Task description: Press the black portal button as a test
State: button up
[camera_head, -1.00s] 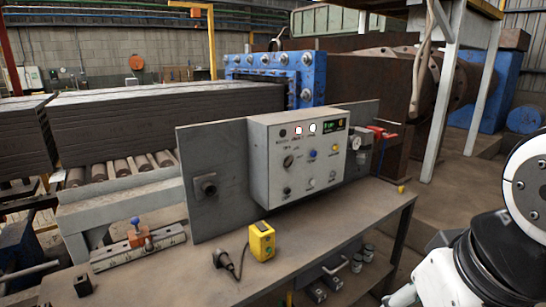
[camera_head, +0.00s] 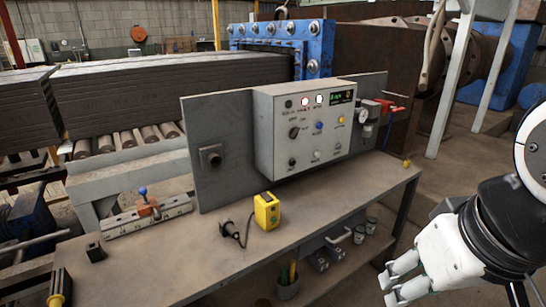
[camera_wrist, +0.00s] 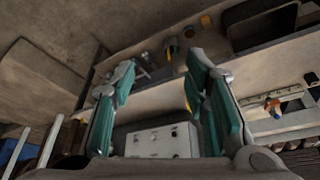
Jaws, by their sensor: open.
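A white control panel (camera_head: 265,135) stands upright on the bench. It carries a black round control (camera_head: 289,103) at top left, a black knob (camera_head: 294,132) at mid left and a black button (camera_head: 292,162) at lower left. The labels are too small to tell which is the portal one. The panel also shows in the wrist view (camera_wrist: 158,140), low between the fingers. My gripper (camera_head: 393,285) is at the lower right in the head view, apart from the panel and bench. In the wrist view my gripper (camera_wrist: 158,66) has its fingers spread, with nothing between them.
The bench (camera_head: 190,262) holds a yellow box (camera_head: 267,211), a corded black item (camera_head: 228,229) and a rail with a blue-knobbed orange clamp (camera_head: 147,205). A red-handled fitting (camera_head: 385,105) sits right of the panel. The bench top in front of the panel is mostly clear.

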grip_shut()
dwell(1.1)
